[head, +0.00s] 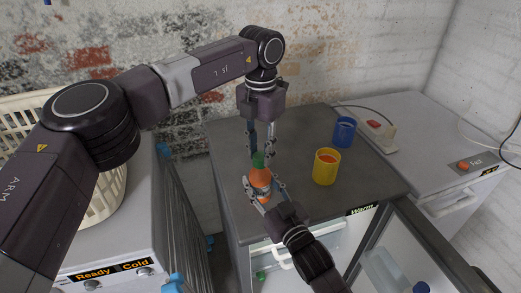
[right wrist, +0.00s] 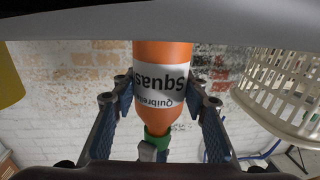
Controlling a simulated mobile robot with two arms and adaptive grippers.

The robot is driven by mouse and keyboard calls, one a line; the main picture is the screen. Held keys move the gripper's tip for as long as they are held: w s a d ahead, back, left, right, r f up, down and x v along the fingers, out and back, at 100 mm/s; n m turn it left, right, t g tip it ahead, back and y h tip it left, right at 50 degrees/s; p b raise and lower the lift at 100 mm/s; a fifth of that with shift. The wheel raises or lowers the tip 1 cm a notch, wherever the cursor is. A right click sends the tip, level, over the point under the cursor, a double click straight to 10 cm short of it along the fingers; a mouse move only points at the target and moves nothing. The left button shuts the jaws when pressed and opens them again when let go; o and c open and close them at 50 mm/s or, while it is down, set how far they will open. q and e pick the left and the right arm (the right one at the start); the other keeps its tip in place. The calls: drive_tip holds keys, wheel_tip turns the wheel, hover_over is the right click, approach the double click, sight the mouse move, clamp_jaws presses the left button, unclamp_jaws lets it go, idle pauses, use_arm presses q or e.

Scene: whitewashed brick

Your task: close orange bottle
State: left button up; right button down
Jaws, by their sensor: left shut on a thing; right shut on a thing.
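The orange bottle (head: 261,181) stands upright on the dark top of a small fridge. Its green cap (head: 258,159) is at the neck; I cannot tell whether it is fully seated. My left gripper (head: 260,154) points down from above and is shut on the cap. My right gripper (head: 262,190) comes from the front and is shut on the bottle body. In the right wrist view the bottle (right wrist: 163,58) lies between both fingers, label upside down, with the green cap (right wrist: 157,141) at the lower end and part of a grey fingertip at it.
A yellow cup (head: 326,168) with orange contents and a blue cup (head: 344,132) stand right of the bottle. The fridge door (head: 425,245) hangs open at front right. A white basket (head: 105,195) is at left, and a white cabinet (head: 425,135) at right.

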use_arm(q)
drive_tip(key=m, duration=1)
drive_tip(key=shift+m, duration=0.4)
drive_tip(key=o, duration=0.7)
drive_tip(key=shift+o, duration=0.2)
drive_tip(key=shift+r, duration=0.1)
drive_tip(key=shift+r, duration=2.2)
drive_tip(key=n, duration=0.3)
drive_tip(key=r+n, duration=0.1)
drive_tip(key=n, duration=0.3)
drive_tip(key=shift+r, duration=0.15)
drive_tip(key=n, duration=0.3)
drive_tip(key=r+n, duration=0.1)
drive_tip(key=n, duration=0.2)
